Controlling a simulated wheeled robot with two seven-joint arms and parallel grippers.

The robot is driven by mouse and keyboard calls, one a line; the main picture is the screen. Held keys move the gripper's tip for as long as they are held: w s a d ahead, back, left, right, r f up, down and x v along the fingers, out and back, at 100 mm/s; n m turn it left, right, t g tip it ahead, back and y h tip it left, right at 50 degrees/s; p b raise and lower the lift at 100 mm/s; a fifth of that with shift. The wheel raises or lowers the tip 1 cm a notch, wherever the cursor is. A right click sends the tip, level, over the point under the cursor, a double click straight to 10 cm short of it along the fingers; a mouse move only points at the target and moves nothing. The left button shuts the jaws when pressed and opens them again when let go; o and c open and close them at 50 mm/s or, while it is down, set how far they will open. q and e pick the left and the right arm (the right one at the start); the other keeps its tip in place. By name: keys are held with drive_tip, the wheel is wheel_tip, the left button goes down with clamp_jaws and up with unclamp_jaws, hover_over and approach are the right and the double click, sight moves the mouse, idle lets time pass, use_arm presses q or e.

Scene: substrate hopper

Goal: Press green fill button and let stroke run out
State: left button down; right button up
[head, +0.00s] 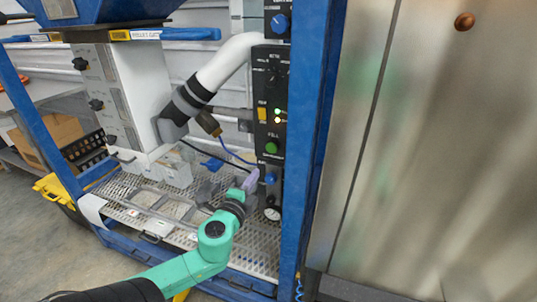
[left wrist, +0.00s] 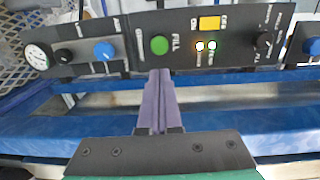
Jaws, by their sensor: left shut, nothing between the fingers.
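The round green fill button (head: 271,147) is on the black control panel (head: 268,75), below a yellow switch and two lit lamps. It also shows in the left wrist view as a green button (left wrist: 159,45) beside the word FILL. My left gripper (head: 253,174) has purple fingers, shut and empty, just below and left of the button in the head view. In the left wrist view the fingertips (left wrist: 160,72) point at the panel just under the green button. A small gap shows there; I see no contact. My right gripper is not in view.
A blue knob (head: 270,178) and a dial gauge (head: 272,214) are below the button. A blue frame post (head: 308,140) stands right of the panel. A white and grey hose (head: 220,68) curves down left of it, over a perforated tray (head: 250,240). A blue cable hangs nearby.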

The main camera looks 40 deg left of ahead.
sight(271, 149)
use_arm(q)
drive_tip(key=p+x, duration=0.1)
drive_tip(key=x, duration=1.1)
drive_tip(key=shift+w+a+f+p, duration=0.1)
drive_tip(key=shift+w+a+p, duration=0.05)
drive_tip(key=shift+w+p, duration=0.2)
drive_tip(key=shift+w+a+f, duration=0.15)
drive_tip(key=shift+w, duration=0.3)
